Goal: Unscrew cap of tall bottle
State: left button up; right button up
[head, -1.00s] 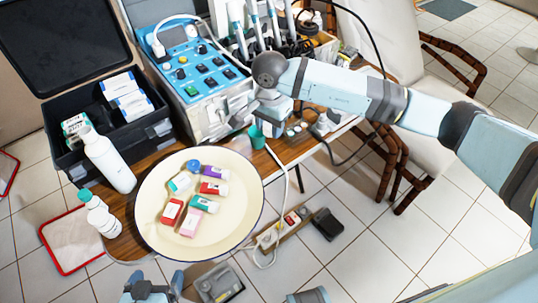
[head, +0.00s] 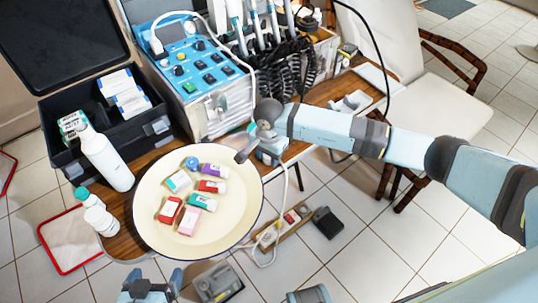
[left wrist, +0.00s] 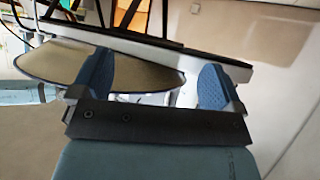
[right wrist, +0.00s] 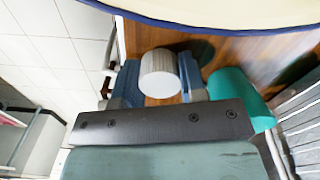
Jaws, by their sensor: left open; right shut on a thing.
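The tall white bottle (head: 106,160) stands upright on the left of the table. Its narrow neck shows at the top, with no distinct cap visible there. My right gripper (right wrist: 160,80) is shut on a light grey ribbed cap (right wrist: 160,72), low over the wooden table near the plate's edge. My left gripper (head: 150,280) is at the bottom of the head view, apart from the bottle. In the left wrist view its two blue fingers (left wrist: 150,85) are wide apart with nothing between them.
A shorter white bottle with a teal cap (head: 98,217) stands near the tall one. A round cream plate (head: 150,215) holds several small boxes.

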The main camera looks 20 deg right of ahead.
jog(key=shift+f, duration=0.1)
jog(key=o, duration=1)
